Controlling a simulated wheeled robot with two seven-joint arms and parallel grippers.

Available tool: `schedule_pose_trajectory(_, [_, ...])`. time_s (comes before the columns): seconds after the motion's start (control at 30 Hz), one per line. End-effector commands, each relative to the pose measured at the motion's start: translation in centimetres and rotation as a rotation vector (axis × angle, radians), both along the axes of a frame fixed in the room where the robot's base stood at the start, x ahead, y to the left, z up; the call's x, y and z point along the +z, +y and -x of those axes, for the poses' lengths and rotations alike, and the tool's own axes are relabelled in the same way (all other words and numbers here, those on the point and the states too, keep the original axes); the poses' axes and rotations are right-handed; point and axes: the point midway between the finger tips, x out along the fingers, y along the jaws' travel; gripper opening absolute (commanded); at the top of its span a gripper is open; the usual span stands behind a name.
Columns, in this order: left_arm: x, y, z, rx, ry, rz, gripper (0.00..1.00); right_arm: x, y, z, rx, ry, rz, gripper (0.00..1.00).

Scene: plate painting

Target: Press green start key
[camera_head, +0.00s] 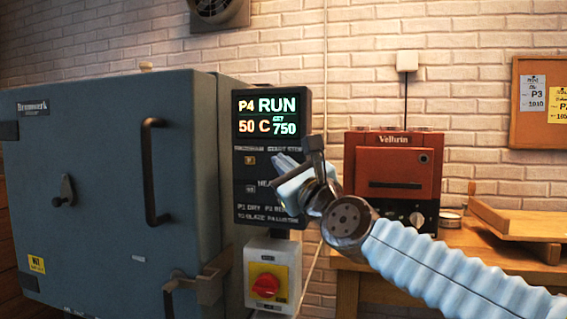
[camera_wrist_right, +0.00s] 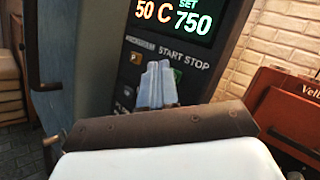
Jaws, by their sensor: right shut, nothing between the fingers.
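The kiln's dark control panel (camera_head: 238,203) stands at the right side of the blue-grey kiln. Its display (camera_head: 268,116) reads P4 RUN, 50 C, SET 750. Below it are START and STOP labels, also legible in the right wrist view (camera_wrist_right: 184,58). My right gripper (camera_head: 282,168) is shut and empty, its fingertips over the key area under the START label. An amber key (camera_wrist_right: 136,58) shows left of the fingers. My left gripper is out of view.
The kiln door (camera_head: 95,215) is shut, with a vertical handle (camera_head: 152,172) projecting. A red Velbrin unit (camera_head: 397,158) stands on a wooden table (camera_head: 470,262) at right.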

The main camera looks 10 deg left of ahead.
Motion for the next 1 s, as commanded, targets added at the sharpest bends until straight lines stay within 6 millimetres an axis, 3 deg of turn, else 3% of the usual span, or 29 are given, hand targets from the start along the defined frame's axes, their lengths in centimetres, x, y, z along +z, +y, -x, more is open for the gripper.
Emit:
schedule_pose_trajectory(0.5, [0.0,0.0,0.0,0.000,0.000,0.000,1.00,0.0,0.1,1.1,0.002,0.000,0.001,0.00])
schedule_pose_trajectory(1.0, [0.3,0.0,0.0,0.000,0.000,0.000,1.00,0.0,0.2,5.6,0.001,0.000,0.002,0.00])
